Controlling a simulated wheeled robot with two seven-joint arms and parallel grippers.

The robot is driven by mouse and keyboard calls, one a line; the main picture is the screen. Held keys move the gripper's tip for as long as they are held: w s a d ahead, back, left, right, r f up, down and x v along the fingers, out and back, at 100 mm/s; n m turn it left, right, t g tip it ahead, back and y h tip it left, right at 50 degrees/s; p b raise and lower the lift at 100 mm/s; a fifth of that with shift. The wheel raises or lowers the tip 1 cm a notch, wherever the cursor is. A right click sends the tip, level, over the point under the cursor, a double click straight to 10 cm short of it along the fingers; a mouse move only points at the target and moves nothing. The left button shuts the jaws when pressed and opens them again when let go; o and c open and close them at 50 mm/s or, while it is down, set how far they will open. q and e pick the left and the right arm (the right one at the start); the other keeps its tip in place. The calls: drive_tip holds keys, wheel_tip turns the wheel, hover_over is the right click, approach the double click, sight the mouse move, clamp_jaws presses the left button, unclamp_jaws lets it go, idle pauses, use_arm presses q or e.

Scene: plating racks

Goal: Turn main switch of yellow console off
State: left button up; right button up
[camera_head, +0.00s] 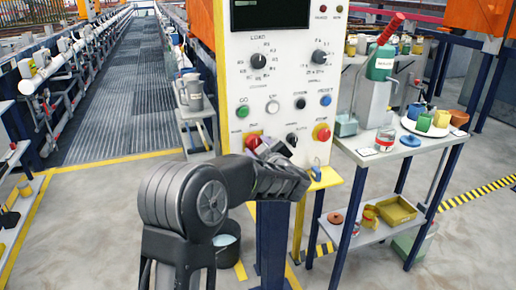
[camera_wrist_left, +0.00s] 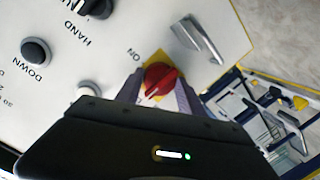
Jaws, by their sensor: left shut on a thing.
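The yellow-edged console (camera_head: 287,75) stands upright in front of me, its pale panel full of knobs and buttons. Its red main switch (camera_head: 252,141) is low on the left of the panel. In the left wrist view the red switch (camera_wrist_left: 160,78) sits on a yellow plate, with the word ON beside it. My left gripper (camera_head: 268,148) is at the panel; in the left wrist view its fingers (camera_wrist_left: 158,88) close on both sides of the red knob. The gripper body hides the lower part of the switch. My right gripper is not in view.
A metal handle (camera_wrist_left: 197,40) sticks out close to the switch. A red button (camera_head: 322,133) is at the panel's lower right. A table (camera_head: 410,143) with cups and a bottle stands right of the console. A bucket (camera_head: 226,250) is on the floor below.

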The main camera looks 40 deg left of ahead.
use_arm(q)
drive_tip(key=o, duration=1.4)
drive_tip(key=v, duration=0.7)
drive_tip(key=shift+s+d, duration=0.25)
drive_tip(key=shift+d, duration=0.05)
